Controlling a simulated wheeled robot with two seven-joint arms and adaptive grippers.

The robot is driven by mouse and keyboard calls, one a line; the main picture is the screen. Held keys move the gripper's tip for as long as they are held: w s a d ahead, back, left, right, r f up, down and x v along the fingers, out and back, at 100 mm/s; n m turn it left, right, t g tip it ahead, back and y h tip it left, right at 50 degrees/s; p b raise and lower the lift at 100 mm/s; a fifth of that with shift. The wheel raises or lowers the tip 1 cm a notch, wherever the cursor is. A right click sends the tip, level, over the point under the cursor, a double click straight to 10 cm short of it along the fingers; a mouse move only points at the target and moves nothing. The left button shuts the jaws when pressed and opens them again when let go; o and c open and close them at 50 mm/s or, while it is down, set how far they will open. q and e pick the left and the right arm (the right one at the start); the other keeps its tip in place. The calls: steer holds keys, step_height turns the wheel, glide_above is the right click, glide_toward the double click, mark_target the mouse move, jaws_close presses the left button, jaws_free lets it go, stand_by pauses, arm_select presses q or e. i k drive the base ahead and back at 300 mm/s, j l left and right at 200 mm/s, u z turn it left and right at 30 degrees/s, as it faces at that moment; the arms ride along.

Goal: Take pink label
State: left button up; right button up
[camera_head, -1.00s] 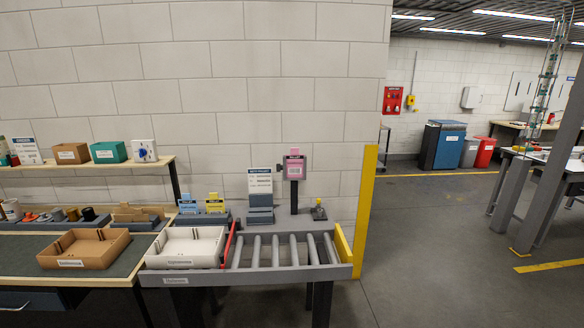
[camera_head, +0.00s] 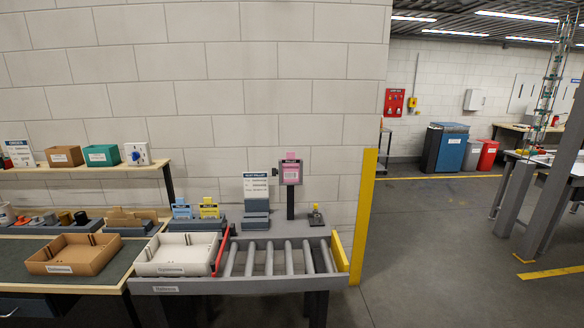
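A pink label (camera_head: 291,172) is held upright on a dark post (camera_head: 290,204) behind the roller conveyor, close to the block wall. A small pink tab shows at its top. The writing on it is too small to read. Neither of my grippers is in the head view.
The roller conveyor (camera_head: 276,262) has a red bar (camera_head: 222,250) at its left and a yellow plate (camera_head: 340,251) at its right. A white tray (camera_head: 179,254) and a brown tray (camera_head: 71,254) sit left of it. Blue and yellow cards (camera_head: 208,211) stand behind. Floor (camera_head: 425,260) is clear at right.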

mark_target(290, 165)
steer(key=i+l, duration=0.2)
steer(key=i+l+u, duration=0.1)
steer(key=l, duration=0.3)
steer(key=i+l+u, duration=0.1)
steer(key=i+l, duration=0.35)
steer(key=l, duration=0.25)
steer(key=i+l+u, duration=0.1)
steer(key=l, duration=0.2)
steer(key=i+l, duration=0.2)
steer(key=l, duration=0.15)
steer(key=i+l+u, duration=0.1)
steer(key=l, duration=0.25)
steer(key=i, duration=0.05)
